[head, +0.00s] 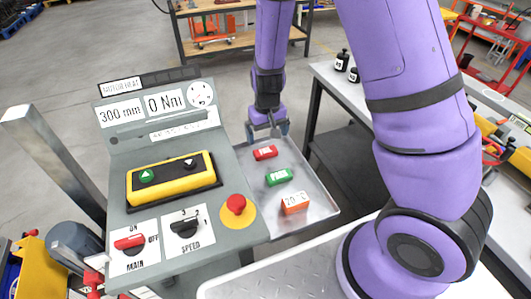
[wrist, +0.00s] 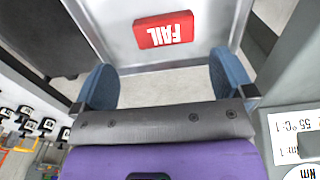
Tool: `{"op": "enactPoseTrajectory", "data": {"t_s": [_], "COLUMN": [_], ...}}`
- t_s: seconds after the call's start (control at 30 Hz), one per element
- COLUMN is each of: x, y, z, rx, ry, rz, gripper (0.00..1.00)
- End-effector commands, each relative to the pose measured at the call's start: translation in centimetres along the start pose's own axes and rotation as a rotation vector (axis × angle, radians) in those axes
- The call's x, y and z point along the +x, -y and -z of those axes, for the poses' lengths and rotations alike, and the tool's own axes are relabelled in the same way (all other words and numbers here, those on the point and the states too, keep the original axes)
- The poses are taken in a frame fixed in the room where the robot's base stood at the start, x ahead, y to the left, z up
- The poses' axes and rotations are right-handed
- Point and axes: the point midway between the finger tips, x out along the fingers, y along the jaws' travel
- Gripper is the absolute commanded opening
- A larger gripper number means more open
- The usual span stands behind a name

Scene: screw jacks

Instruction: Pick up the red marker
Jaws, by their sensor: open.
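The red marker (head: 265,153) is a small block with white lettering, lying on a grey metal tray (head: 318,203) beside the control panel. In the wrist view the red marker (wrist: 164,30) reads FAIL upside down and lies beyond the fingertips, roughly centred between them. My gripper (head: 268,132) is above the far end of the tray, just behind the red marker in the head view. In the wrist view my gripper (wrist: 166,65) has its two blue fingers wide apart with nothing between them. The gap between fingers and marker is clear.
A green marker (head: 278,177) and an orange marker (head: 295,203) lie nearer on the same tray. The control panel (head: 165,190) with a red emergency button (head: 237,206) stands left of the tray. A workbench with black weights (head: 342,60) is at right.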

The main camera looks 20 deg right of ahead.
Motion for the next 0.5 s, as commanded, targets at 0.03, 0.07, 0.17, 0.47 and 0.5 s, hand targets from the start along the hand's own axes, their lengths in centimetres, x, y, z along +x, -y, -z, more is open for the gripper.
{"op": "enactPoseTrajectory", "data": {"t_s": [0.03, 0.07, 0.17, 0.47, 0.5], "x": [0.6, 0.9, 1.4, 4.4, 4.9], "y": [0.0, 0.0, 0.0, 0.5, 0.5], "z": [0.0, 0.0, 0.0, -0.1, 0.0], "rx": [0.0, -0.001, 0.0, 0.0, 0.001], "ry": [0.003, 0.002, 0.001, 0.003, 0.002], "rz": [0.0, 0.0, 0.0, -0.001, 0.0], "gripper": [1.0, 1.0, 1.0, 1.0, 1.0]}}
